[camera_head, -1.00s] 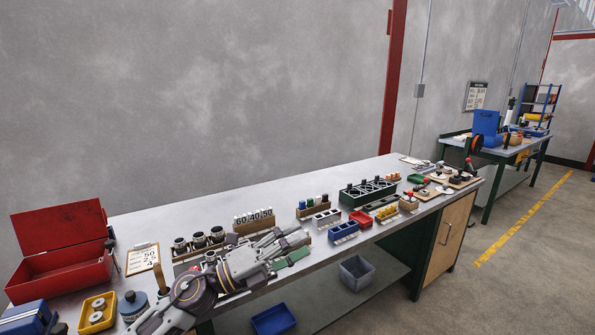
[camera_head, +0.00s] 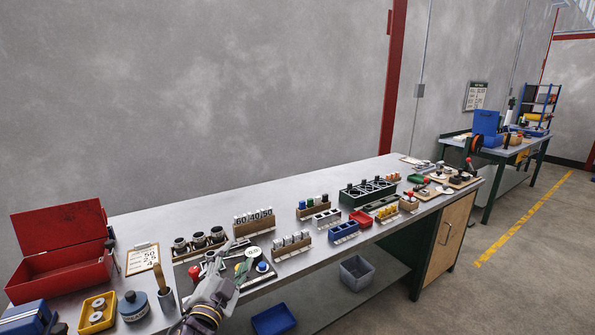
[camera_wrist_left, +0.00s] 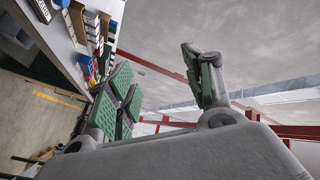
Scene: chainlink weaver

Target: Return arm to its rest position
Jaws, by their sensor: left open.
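My left gripper (camera_head: 229,265) is at the front edge of the workbench in the head view, with its arm coming in from the bottom. Its fingers are apart and nothing shows between them. In the left wrist view its green-padded fingers (camera_wrist_left: 162,82) are spread wide, with the wall and red beams behind them. Part of a dark tray with a round white-topped piece (camera_head: 253,252) shows just beyond the gripper. My right gripper is in neither view.
The workbench (camera_head: 318,262) holds a red toolbox (camera_head: 65,265), a clipboard (camera_head: 142,259), a yellow bin (camera_head: 97,312) and several small racks and bins. A blue bin (camera_head: 273,320) and a grey bin (camera_head: 357,271) stand below. Space above the bench is clear.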

